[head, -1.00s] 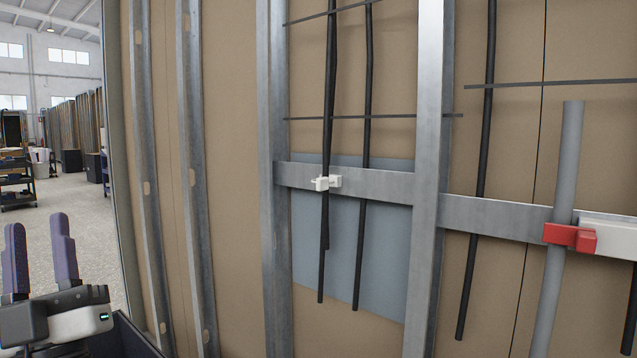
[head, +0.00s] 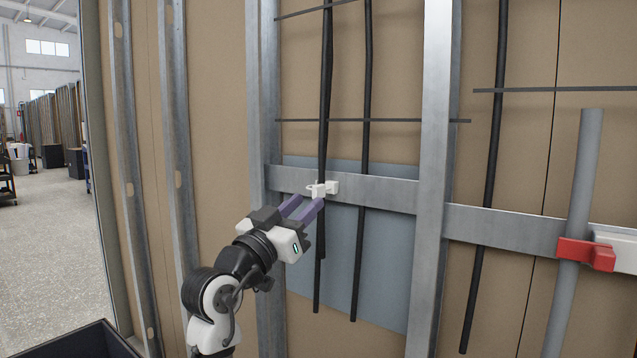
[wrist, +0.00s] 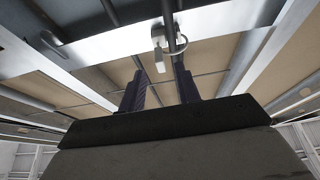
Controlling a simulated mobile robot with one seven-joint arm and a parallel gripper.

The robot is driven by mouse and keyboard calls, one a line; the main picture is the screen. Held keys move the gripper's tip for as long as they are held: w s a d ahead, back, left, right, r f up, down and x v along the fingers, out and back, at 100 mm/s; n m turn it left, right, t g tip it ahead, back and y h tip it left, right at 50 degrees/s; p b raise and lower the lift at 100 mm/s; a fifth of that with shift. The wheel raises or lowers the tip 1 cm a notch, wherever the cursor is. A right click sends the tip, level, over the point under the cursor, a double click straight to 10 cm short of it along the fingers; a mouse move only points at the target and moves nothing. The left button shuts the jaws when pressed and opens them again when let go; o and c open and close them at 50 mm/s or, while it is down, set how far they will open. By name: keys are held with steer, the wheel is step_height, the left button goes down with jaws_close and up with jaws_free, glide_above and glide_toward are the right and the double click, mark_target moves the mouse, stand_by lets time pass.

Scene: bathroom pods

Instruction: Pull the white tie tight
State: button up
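The white tie (head: 318,190) loops around the black cable (head: 323,150) at the metal crossbar. In the wrist view, the tie (wrist: 158,38) shows as a loose loop with a short white block at its near end, in line with the space between my fingers. My gripper (head: 307,202) is just below and left of the tie, with purple fingers pointing up at it. In the wrist view, my gripper (wrist: 159,72) has its two fingers apart, with nothing clearly held between them. Whether the fingertips reach the tie's end is hard to tell.
The metal crossbar (head: 385,192) runs between upright studs (head: 436,150). A second black cable (head: 362,140) hangs right of the first. A red clamp (head: 585,254) holds a grey pipe (head: 571,210) further right. A dark bin edge (head: 80,340) is at lower left.

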mark_target(314, 195)
steer(key=p+x, duration=0.1)
steer(key=x, duration=0.4)
steer(key=shift+w+d+r, duration=0.15)
steer(key=shift+w+d, duration=0.05)
steer(key=shift+w, duration=0.1)
jaws_close()
